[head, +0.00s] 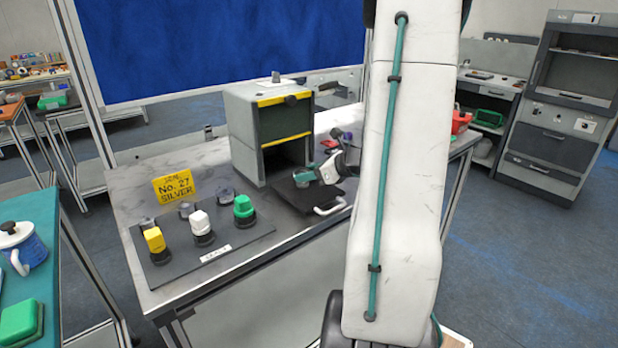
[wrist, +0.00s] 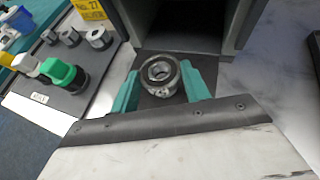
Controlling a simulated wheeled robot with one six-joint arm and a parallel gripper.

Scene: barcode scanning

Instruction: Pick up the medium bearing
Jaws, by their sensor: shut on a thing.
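The medium bearing is most likely the metal ring (wrist: 161,76) between the teal fingers of my gripper (wrist: 162,92) in the wrist view. The fingers are shut on it from both sides. Beneath it is a dark flat surface, the black tray (head: 297,192) in front of the cabinet; I cannot tell whether the bearing touches it. In the head view my gripper (head: 311,176) is small and is over the tray, with my arm covering much of the right side.
A grey cabinet (head: 244,140) with yellow stripes and an open lower bay stands behind the tray. A dark panel (head: 222,240) holds yellow, white and green knobs at the left. A yellow sign (head: 173,187) stands behind it.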

